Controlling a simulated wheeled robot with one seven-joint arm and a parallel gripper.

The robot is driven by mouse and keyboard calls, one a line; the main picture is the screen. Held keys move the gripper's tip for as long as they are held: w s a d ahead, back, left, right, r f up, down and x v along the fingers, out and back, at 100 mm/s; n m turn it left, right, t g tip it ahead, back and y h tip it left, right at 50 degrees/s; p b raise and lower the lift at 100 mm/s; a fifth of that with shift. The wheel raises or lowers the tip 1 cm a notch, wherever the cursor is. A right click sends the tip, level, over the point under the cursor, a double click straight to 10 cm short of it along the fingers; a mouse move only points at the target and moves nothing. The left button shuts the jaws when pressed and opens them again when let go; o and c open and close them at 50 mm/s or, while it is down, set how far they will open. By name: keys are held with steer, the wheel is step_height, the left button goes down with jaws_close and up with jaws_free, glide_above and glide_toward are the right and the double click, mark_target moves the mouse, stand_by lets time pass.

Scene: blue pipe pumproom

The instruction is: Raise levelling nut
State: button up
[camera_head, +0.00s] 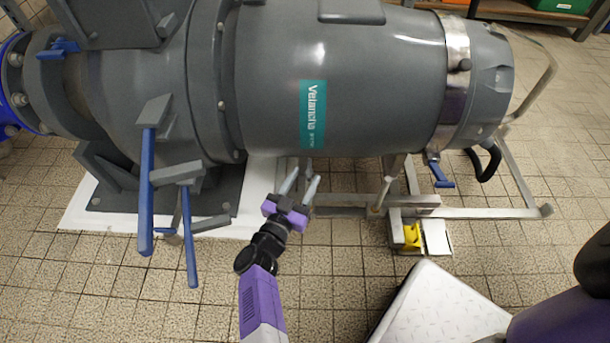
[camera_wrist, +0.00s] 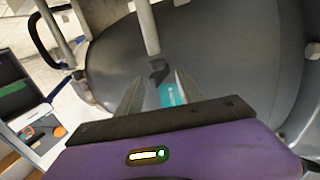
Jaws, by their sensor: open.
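In the head view my gripper (camera_head: 301,178) is at the end of my purple and black arm, low in front of the big grey pump (camera_head: 390,80). Its two grey fingers are apart. In the wrist view my gripper (camera_wrist: 158,77) is open, with nothing between the fingers that I can tell is held. A pale rod (camera_wrist: 148,28) runs from the top edge to a small dark piece (camera_wrist: 158,70), which appears between the fingertips. I cannot tell whether this piece is the levelling nut, or how far it is from the fingers. No nut is clear in the head view.
A metal support frame (camera_head: 480,212) stands below the pump's right part, with a yellow piece (camera_head: 411,236) at it. Blue-handled levers (camera_head: 147,190) stick out at the left. A white-topped surface (camera_head: 440,310) is at the lower right. Tiled floor (camera_head: 335,260) lies clear right of my arm.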

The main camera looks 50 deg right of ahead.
steer(key=p+v, duration=0.1)
steer(key=v, duration=0.5)
steer(key=shift+a, duration=0.25)
stand_by(0.3)
